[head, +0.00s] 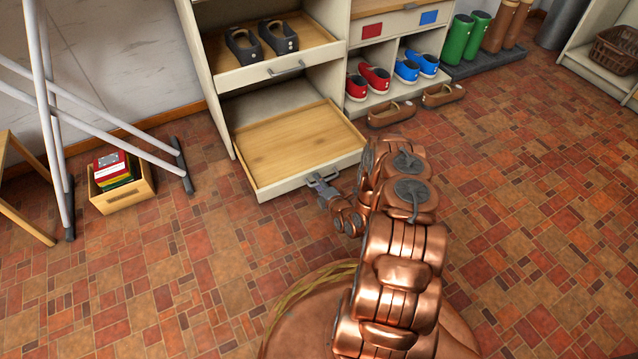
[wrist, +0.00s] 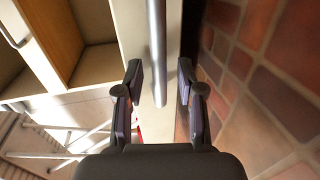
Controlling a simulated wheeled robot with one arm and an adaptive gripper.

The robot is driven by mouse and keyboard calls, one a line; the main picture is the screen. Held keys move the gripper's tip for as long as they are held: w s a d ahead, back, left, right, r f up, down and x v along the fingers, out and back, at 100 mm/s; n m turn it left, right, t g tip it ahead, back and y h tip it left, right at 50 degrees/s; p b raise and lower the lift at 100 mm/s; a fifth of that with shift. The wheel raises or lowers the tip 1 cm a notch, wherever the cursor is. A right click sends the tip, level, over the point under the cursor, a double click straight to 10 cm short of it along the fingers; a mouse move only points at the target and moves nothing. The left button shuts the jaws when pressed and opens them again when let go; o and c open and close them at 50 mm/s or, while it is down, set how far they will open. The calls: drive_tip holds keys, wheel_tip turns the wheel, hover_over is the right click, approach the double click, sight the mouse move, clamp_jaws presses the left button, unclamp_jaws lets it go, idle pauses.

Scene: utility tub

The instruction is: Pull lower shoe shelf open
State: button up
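The lower shoe shelf (head: 285,145) is a wooden-bottomed tray with a pale front, pulled well out of the cabinet and empty. My gripper (head: 322,183) is at the middle of its front, where the handle sits; the handle is mostly hidden in the head view. In the wrist view the grey bar handle (wrist: 157,45) runs between the two fingers of my gripper (wrist: 160,80). The fingers are apart, one on each side of the bar, with gaps visible.
The upper shelf (head: 275,52) holds dark shoes and also sticks out. Brown shoes (head: 390,114) lie on the floor to the right. A small crate of books (head: 120,186) and white rack legs (head: 110,135) stand at left. The tiled floor in front is clear.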

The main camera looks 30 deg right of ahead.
drive_tip(key=shift+v, duration=3.75)
